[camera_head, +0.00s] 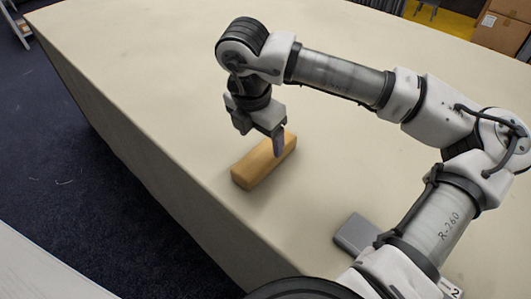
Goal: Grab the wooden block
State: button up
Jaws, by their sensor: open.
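The wooden block (258,166) is a tan oblong bar lying flat on the cloth table (130,60), near the table's long left edge. My gripper (264,140) points down just over the block's far end. One finger shows in front of the block's far right part and hides a little of it. The other finger is mostly hidden behind the gripper body, so the gap between them is hard to see. The block rests on the table, and I cannot tell whether a finger touches it.
A flat grey object (356,233) lies on the table at the lower right, close to my arm's base. The table's edge drops to a dark blue floor (75,170) at the left. Cardboard boxes (503,25) stand beyond the table at the top right. The table's far left is clear.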

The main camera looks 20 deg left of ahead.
aim_at(265, 151)
jog(key=shift+w+d+f+p, duration=0.15)
jog(key=shift+f+p, duration=0.15)
jog(key=shift+f, duration=0.65)
jog(key=shift+w+d+f+p, duration=0.1)
jog(key=shift+d+f+p, duration=0.2)
jog(key=shift+f, duration=0.6)
jog(key=shift+w+d+f+p, duration=0.1)
jog(key=shift+f+p, duration=0.25)
jog(key=shift+f, duration=0.6)
jog(key=shift+a, duration=0.1)
jog(key=c, duration=1.2)
jog(key=shift+r, duration=0.1)
